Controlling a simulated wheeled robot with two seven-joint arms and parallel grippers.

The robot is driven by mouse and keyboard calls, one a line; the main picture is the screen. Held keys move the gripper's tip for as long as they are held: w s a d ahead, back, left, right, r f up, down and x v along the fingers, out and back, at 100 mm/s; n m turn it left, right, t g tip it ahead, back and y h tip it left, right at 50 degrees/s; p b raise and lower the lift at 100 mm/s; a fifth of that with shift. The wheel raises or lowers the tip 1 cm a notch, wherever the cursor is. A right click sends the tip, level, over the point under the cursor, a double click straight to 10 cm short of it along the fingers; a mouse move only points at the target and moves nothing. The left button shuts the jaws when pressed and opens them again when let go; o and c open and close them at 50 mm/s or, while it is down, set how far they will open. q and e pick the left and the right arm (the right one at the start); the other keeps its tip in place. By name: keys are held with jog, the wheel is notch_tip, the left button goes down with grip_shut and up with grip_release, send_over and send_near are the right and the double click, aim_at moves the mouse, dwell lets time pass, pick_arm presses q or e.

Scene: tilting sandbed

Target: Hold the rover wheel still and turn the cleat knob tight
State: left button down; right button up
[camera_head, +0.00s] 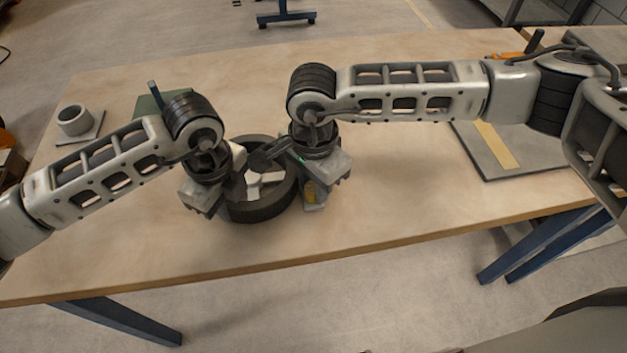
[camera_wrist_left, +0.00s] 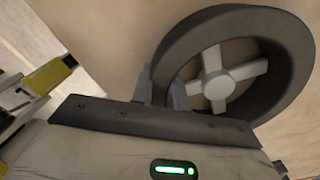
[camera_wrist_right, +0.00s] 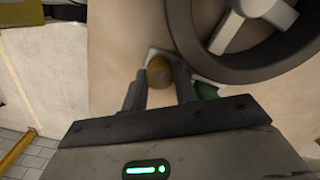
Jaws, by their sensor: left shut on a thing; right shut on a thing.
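The dark rover wheel (camera_head: 262,210) with pale spokes lies on the table between my two grippers. My left gripper (camera_head: 228,192) is shut on the wheel's rim at its left side. In the left wrist view the fingers (camera_wrist_left: 161,90) straddle the rim of the wheel (camera_wrist_left: 285,75). My right gripper (camera_head: 316,190) is at the wheel's right side, shut on the yellow-brown cleat knob (camera_head: 309,193). In the right wrist view the knob (camera_wrist_right: 159,70) shows between the fingers (camera_wrist_right: 160,88), beside the wheel (camera_wrist_right: 182,30). The arms hide part of the wheel's far side.
A grey cup-like ring (camera_head: 74,120) stands on a plate at the table's left. A green block (camera_head: 150,106) lies behind my left arm. A grey panel with a yellow strip (camera_head: 490,160) lies at the right. The front of the table is clear.

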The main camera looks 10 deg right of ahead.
jog(key=o, duration=0.7)
